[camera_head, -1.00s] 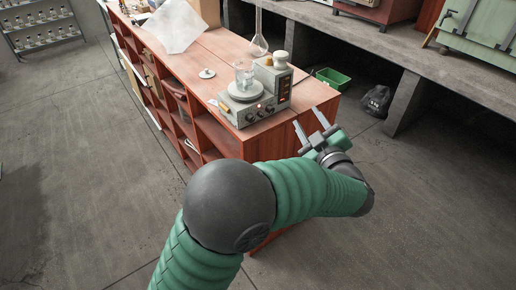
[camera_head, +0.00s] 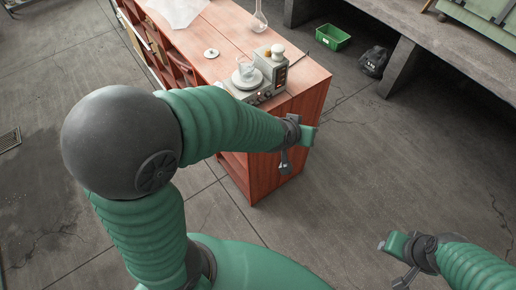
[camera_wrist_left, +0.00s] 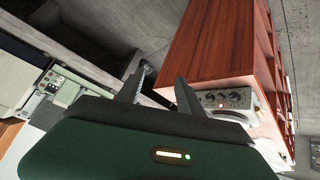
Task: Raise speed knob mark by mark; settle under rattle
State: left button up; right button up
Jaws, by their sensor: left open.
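A grey stirrer with a heating plate (camera_head: 264,96) stands at the near end of the wooden bench, with small dark knobs low on its front. A glass beaker (camera_head: 246,68) sits on its round white plate. My left gripper (camera_head: 290,160) is open and empty, in front of the bench end and apart from the stirrer. The knob marks are too small to read. My right gripper (camera_head: 392,262) is at the lower right over the floor; its opening is unclear.
The red-brown bench (camera_head: 222,35) holds a glass flask (camera_head: 259,22), a small white lidded dish (camera_head: 211,54) and a pale sheet (camera_head: 178,10). A green bin (camera_head: 332,37) and a black bag (camera_head: 375,61) lie on the floor behind. The floor right of the bench is clear.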

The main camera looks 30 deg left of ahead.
pick_arm(q)
jog(key=s+a+m+g+p, duration=0.1)
jog(key=s+a+g+p, duration=0.1)
jog(key=s, duration=0.5)
jog(key=s+a+r+m+g+p, duration=0.1)
jog(key=s+g+p, duration=0.3)
jog(key=s, duration=0.4)
jog(key=shift+s+a+r+y+p, duration=0.3)
jog(key=shift+a+p, duration=0.3)
jog(key=shift+a, duration=0.25)
dwell(2.0)
